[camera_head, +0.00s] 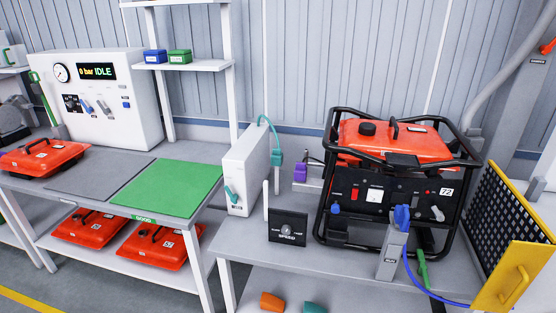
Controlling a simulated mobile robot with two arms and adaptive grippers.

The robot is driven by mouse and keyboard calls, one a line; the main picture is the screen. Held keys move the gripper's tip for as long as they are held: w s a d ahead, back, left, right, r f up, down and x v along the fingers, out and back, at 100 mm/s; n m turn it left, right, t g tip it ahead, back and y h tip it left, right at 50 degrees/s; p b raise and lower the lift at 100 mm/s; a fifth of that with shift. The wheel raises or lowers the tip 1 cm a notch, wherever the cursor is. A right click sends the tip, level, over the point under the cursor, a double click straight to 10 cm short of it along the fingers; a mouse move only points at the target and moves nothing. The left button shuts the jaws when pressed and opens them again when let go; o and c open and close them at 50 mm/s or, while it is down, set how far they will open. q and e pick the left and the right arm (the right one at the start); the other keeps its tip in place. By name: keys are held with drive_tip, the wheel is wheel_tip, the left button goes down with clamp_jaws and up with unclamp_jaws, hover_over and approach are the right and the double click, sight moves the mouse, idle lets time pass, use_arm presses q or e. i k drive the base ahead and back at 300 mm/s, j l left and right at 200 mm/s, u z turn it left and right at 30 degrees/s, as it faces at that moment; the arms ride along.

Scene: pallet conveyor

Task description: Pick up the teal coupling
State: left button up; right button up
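A teal coupling-like piece (277,157) hangs at the end of a thin teal hose beside the upper right of a narrow white box. The white box (245,175) stands upright at the left end of the right bench and has a teal lever on its front. Another teal piece (314,308) lies on the lower shelf, cut off by the bottom edge. I cannot tell for sure which teal piece is the coupling. Neither of my grippers is in view.
A yellow mesh guard (522,270) is at right. The green mat (168,190) is clear.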

sight(277, 158)
drive_tip(key=i+j+z, duration=0.1)
drive_tip(key=i+j, duration=0.15)
drive_tip(key=i+j+z, duration=0.1)
drive_tip(key=j, duration=0.35)
drive_tip(key=i+j+z, duration=0.1)
drive_tip(key=i+j, duration=0.2)
drive_tip(key=i+j+z, duration=0.1)
drive_tip(key=j, duration=0.35)
drive_tip(key=i+j+z, duration=0.1)
drive_tip(key=i+j, duration=0.2)
drive_tip(key=i+j+z, duration=0.1)
drive_tip(key=j, duration=0.4)
